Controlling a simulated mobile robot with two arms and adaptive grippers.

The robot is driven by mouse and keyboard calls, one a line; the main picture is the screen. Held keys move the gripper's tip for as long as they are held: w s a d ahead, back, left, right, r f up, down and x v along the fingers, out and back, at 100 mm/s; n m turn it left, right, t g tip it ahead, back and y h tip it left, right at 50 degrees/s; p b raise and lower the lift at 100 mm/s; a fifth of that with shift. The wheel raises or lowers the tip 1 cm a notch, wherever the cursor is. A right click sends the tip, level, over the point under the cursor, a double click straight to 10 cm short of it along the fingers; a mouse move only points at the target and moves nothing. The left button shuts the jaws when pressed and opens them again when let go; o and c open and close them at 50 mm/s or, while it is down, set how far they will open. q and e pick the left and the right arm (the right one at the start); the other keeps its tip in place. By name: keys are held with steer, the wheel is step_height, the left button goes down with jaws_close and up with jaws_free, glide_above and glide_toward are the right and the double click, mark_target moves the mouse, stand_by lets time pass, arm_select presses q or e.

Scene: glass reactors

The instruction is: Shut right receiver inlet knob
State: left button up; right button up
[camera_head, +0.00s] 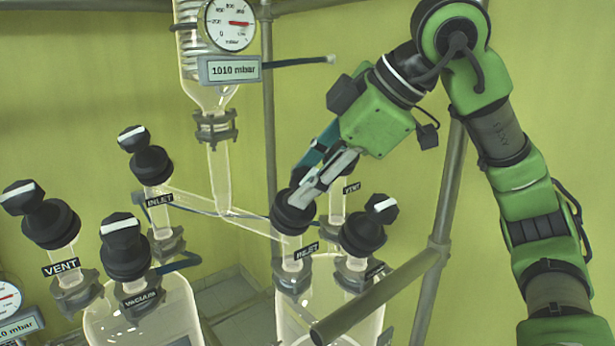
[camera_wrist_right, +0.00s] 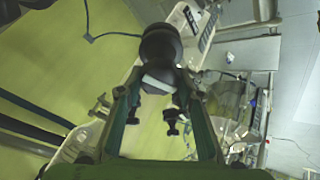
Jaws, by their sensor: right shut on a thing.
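The right receiver (camera_head: 345,305) is a glass vessel at the lower middle of the head view. Its inlet valve (camera_head: 295,218) has a black body above an INLET label. My right gripper (camera_head: 312,188) comes down from the upper right and is shut on the inlet knob at the top of that valve. The fingers hide most of the knob in the head view. In the right wrist view the black knob (camera_wrist_right: 158,80), with a white bar, sits between the two fingertips. Whether the valve is open or shut cannot be told. My left gripper is not in view.
A black valve knob (camera_head: 381,208) stands close to the right of my gripper, with a VENT-labelled neck behind. The left receiver (camera_head: 150,315) carries several black knobs. A grey metal rail (camera_head: 380,297) crosses in front, and a pressure gauge (camera_head: 230,24) hangs above.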

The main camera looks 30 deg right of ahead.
steer(key=o, duration=1.1)
steer(key=v, duration=1.2)
steer(key=shift+r, duration=0.1)
steer(key=shift+w, duration=0.1)
